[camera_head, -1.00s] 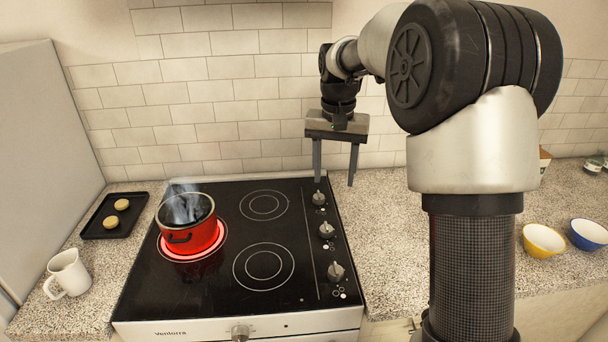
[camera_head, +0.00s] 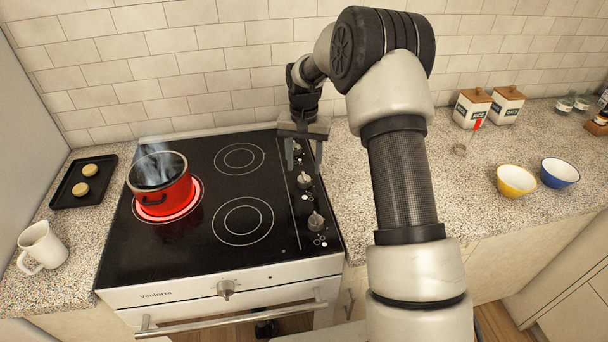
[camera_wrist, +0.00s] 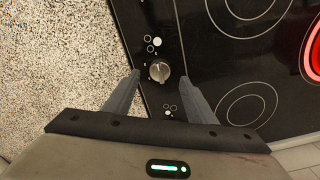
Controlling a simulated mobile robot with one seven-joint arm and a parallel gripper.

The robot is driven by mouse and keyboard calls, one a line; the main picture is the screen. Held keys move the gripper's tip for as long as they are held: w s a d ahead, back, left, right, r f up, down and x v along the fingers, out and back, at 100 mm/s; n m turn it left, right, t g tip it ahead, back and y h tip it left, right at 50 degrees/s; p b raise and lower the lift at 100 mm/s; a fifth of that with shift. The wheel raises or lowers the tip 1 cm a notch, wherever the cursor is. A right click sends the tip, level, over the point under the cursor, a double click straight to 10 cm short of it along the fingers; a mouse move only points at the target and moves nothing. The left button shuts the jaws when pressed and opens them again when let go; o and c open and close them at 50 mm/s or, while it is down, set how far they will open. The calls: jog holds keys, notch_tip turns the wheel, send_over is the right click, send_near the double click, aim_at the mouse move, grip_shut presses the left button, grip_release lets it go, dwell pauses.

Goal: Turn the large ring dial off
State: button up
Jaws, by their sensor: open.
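The black cooktop (camera_head: 200,235) has a column of grey knobs along its right side: a rear knob (camera_head: 297,146), a middle knob (camera_head: 304,180) and a front knob (camera_head: 316,220). Another knob (camera_head: 226,288) is on the front panel. My gripper (camera_head: 305,168) is open and points down over the rear part of this column. In the wrist view one knob (camera_wrist: 159,70), seemingly the middle one, appears between the fingertips. I cannot tell whether they touch it. A ring under the red pot (camera_head: 160,185) glows red; the glow also shows in the wrist view (camera_wrist: 314,55).
A tiled wall (camera_head: 200,65) stands behind the cooktop. A tray with cookies (camera_head: 66,200) and a white mug (camera_head: 40,247) are on the left. The counter right of the stove has free room, with bowls (camera_head: 516,180) and canisters (camera_head: 471,108) farther right.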

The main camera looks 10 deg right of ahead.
aim_at(304, 176)
notch_tip(304, 176, down, 5)
jog(key=shift+r, duration=0.1)
dwell(0.3)
jog(key=c, duration=1)
